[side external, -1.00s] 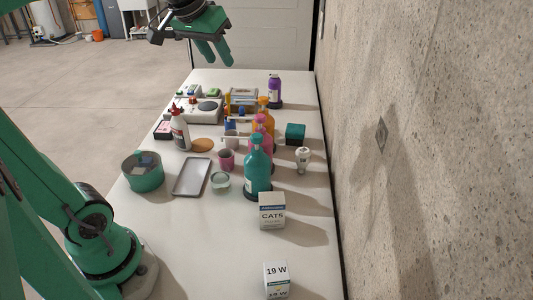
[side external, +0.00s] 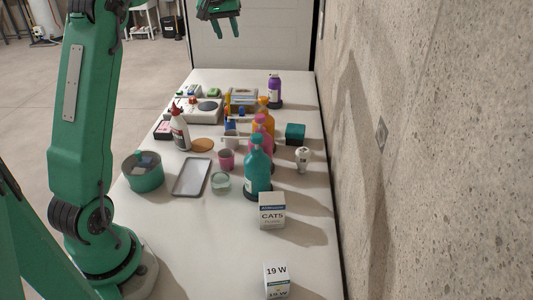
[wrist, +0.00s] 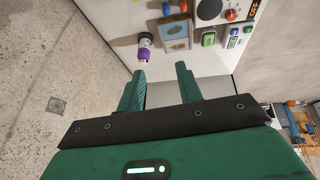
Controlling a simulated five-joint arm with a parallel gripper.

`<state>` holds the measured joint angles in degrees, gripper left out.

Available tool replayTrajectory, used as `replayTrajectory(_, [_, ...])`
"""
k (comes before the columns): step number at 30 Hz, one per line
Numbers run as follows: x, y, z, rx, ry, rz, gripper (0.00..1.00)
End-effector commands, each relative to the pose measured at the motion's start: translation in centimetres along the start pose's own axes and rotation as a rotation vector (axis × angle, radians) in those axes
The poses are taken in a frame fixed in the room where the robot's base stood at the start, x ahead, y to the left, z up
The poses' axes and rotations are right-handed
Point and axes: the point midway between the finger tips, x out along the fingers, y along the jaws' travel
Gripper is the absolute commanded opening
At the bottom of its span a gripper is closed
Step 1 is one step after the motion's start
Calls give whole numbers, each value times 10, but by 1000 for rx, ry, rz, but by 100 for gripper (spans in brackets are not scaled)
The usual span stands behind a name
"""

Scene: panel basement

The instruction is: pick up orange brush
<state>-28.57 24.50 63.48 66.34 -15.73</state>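I cannot make out the orange brush for certain. In the side view a small orange upright thing (side external: 228,103) stands among the items at the middle of the table, too small to identify. In the wrist view an orange piece (wrist: 183,6) shows at the top edge, also unclear. My gripper (side external: 228,33) is high above the far end of the table, away from all objects. In the wrist view my gripper (wrist: 160,75) has its two fingers apart with nothing between them.
A purple bottle (side external: 274,92) stands at the far right; it also shows in the wrist view (wrist: 145,50). Teal (side external: 257,172), pink and orange bottles form a row. A white-red bottle (side external: 180,132) and grey tray (side external: 192,177) are left. The wall closes the right side.

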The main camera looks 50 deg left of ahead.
Motion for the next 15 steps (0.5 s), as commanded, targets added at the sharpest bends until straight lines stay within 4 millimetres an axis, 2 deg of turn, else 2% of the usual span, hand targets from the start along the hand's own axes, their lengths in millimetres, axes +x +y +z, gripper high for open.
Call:
replayTrajectory(1, [11, -8, -9, -22, -2, -8, 35])
replayTrajectory(3, [21, -16, -18, -47, 0, -15, 35])
replayTrajectory(15, [57, -46, -45, -127, 2, -39, 35])
